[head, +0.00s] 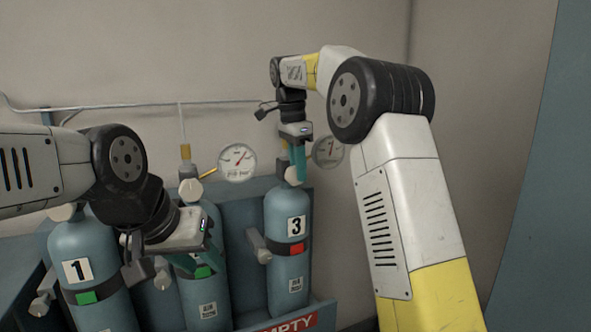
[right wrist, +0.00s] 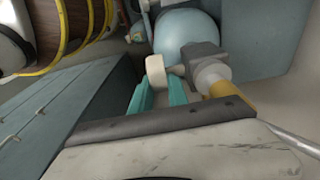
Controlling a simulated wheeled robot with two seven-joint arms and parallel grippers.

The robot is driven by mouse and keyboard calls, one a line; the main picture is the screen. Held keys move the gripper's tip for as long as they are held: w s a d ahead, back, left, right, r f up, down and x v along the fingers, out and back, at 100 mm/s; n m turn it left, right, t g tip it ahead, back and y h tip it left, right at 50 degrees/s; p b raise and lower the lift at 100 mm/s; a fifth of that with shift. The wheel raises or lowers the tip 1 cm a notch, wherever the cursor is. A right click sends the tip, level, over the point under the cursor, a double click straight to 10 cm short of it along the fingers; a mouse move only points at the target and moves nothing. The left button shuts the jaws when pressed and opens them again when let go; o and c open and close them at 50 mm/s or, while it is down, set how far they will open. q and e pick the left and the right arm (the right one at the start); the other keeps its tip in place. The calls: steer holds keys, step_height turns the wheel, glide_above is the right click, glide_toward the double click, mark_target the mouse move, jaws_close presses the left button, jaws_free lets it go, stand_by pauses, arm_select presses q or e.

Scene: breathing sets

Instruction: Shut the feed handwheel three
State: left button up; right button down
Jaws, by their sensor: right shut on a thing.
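Cylinder three (head: 287,275) stands upright with a "3" label and a red tag. Its pale feed handwheel (right wrist: 155,68) shows in the right wrist view, at the tips of my right gripper's teal fingers (right wrist: 160,92), beside a grey valve block (right wrist: 200,58). In the head view my right gripper (head: 297,166) points down at the top of cylinder three, shut on the handwheel, which is mostly hidden there. My left gripper (head: 202,260) is in front of the middle cylinder (head: 204,308), its teal fingers apart and nothing seen between them.
Cylinder one (head: 82,244) stands at the left with a green tag. A blue-grey rack (head: 240,230) backs the cylinders. A red "EMPTY" sign (head: 290,324) is at the front edge.

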steer(key=shift+w+d+f+g+y, duration=0.15)
steer(key=shift+g+y, duration=0.15)
steer(key=shift+y, duration=0.55)
steer(key=shift+d+f+g+y, duration=0.1)
steer(key=shift+g+y, duration=0.2)
steer(key=shift+y, duration=0.55)
steer(key=c, duration=1.6)
jaws_free()
steer(key=shift+o, duration=0.2)
steer(key=shift+r, duration=0.15)
steer(key=v, duration=0.7)
steer(key=shift+r, duration=0.25)
steer(key=shift+o, duration=0.2)
steer(key=shift+d, duration=0.15)
